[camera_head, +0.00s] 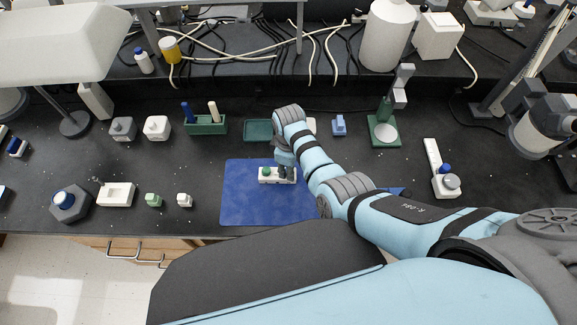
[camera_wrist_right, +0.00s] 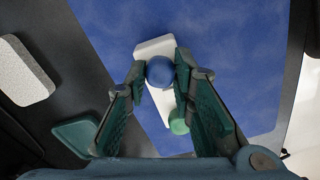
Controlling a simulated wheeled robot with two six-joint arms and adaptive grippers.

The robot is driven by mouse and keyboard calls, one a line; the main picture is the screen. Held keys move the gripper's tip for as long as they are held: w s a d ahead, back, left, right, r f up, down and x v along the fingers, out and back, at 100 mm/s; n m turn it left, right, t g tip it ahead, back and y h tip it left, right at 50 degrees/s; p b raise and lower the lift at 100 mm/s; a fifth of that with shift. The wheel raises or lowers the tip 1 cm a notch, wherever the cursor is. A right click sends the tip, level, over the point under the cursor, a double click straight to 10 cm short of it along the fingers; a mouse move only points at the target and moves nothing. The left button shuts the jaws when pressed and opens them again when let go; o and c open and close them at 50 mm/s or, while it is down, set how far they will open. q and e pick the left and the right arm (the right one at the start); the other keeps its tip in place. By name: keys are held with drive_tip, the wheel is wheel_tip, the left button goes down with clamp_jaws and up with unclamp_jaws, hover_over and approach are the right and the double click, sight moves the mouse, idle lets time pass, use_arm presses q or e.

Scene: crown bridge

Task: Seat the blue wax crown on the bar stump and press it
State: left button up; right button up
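A white bar (camera_head: 262,180) lies on the blue mat (camera_head: 236,195), with a round green crown (camera_head: 266,171) at its left end. My right gripper (camera_head: 285,172) reaches down over the bar's right end and hides it in the head view. In the right wrist view, the round blue crown (camera_wrist_right: 160,71) sits between the two fingertips of my right gripper (camera_wrist_right: 160,72), which appear to touch its sides. It lies over the far end of the white bar (camera_wrist_right: 152,48). The green crown (camera_wrist_right: 178,122) is at the near end. The stump under the blue crown is hidden. My left gripper is out of view.
Behind the mat are a green tray (camera_head: 257,130), a green rack (camera_head: 206,125) and a small blue block (camera_head: 339,125). A white dish (camera_head: 116,194) and small blocks stand at left. A white stand (camera_head: 434,158) is at right.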

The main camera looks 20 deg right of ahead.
drive_tip(key=o, duration=0.4)
drive_tip(key=shift+r, duration=0.1)
wheel_tip(320, 180, up, 12)
idle(0.6)
